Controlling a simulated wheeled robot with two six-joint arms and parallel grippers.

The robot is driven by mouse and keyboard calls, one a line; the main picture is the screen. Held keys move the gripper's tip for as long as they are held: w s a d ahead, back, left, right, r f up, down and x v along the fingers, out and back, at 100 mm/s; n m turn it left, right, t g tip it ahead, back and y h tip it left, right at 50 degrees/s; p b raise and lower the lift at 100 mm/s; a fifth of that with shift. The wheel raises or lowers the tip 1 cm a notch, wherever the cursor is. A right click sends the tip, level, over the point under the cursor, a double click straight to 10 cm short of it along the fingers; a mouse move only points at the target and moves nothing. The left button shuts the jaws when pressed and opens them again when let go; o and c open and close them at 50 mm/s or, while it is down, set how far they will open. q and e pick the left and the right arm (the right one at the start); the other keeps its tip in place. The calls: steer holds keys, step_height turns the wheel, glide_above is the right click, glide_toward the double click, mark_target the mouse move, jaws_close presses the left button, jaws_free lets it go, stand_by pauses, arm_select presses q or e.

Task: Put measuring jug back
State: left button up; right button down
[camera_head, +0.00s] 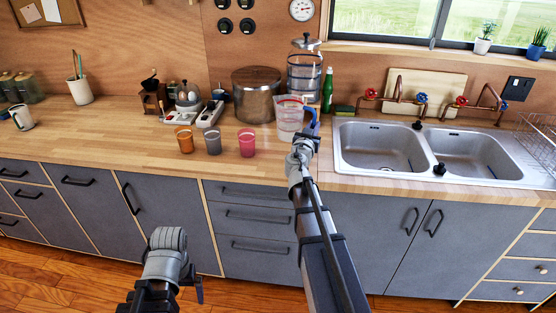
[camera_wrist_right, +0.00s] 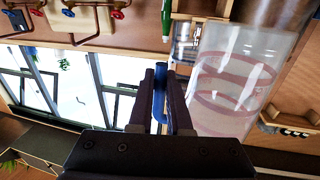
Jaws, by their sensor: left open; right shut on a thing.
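The measuring jug (camera_head: 288,117) is clear, with red markings and a blue handle (camera_head: 311,118). It is upright at the counter in front of the large glass dispenser; I cannot tell whether its base touches the counter. My right gripper (camera_head: 310,132) is shut on the handle. In the right wrist view, the blue handle (camera_wrist_right: 159,92) is between the dark fingers (camera_wrist_right: 160,105), and the jug body (camera_wrist_right: 232,85) is to their right. My left gripper (camera_head: 199,290) is low in front of the drawers, away from the counter; its fingers are barely visible.
Orange (camera_head: 185,139), grey (camera_head: 212,141) and pink (camera_head: 247,142) cups stand left of the jug. A large pot (camera_head: 257,95), the dispenser (camera_head: 304,73) and a green bottle (camera_head: 327,90) stand behind. The double sink (camera_head: 380,146) is right. Counter left of the cups (camera_head: 100,132) is mostly clear.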

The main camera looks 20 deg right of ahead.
steer(key=shift+f+b, duration=5.05)
steer(key=shift+f, duration=0.2)
steer(key=c, duration=0.9)
jaws_free()
steer(key=shift+r, duration=0.1)
steer(key=shift+o, duration=0.2)
steer(key=shift+r, duration=0.2)
steer(key=v, duration=1.2)
steer(key=shift+a+f, duration=0.1)
steer(key=shift+f, duration=0.05)
